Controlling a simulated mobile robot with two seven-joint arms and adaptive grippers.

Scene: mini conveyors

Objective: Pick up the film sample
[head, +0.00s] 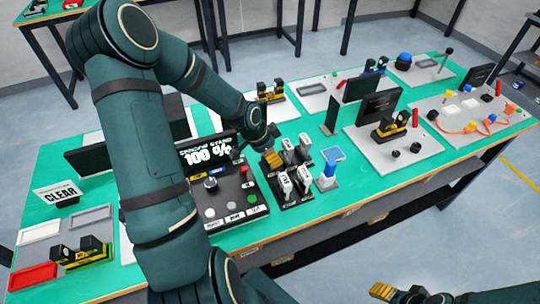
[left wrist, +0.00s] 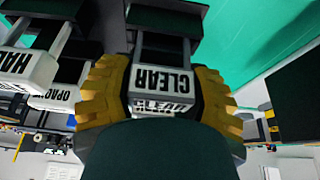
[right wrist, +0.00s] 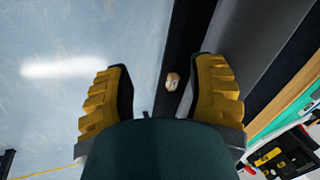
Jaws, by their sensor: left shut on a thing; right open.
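My left gripper (head: 272,158) is at the back left of a black rack holding several white-topped samples. In the left wrist view its yellow fingers are shut on both sides of a film sample with a white block labelled CLEAR (left wrist: 162,80). Beside it stand samples labelled OPAQUE (left wrist: 52,97) and HALF (left wrist: 28,65), the last label partly cut off. In the head view the held sample is mostly hidden by the gripper. My right gripper (right wrist: 163,90) is open and empty, in front of the table over the floor.
A control box (head: 236,200) with joystick and buttons stands left of the rack, below a screen (head: 208,152) reading 100 %. A CLEAR sign (head: 60,194), a white tray (head: 38,232) and a red tray (head: 32,277) are at far left. A blue-topped stand (head: 327,176) is right of the rack.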

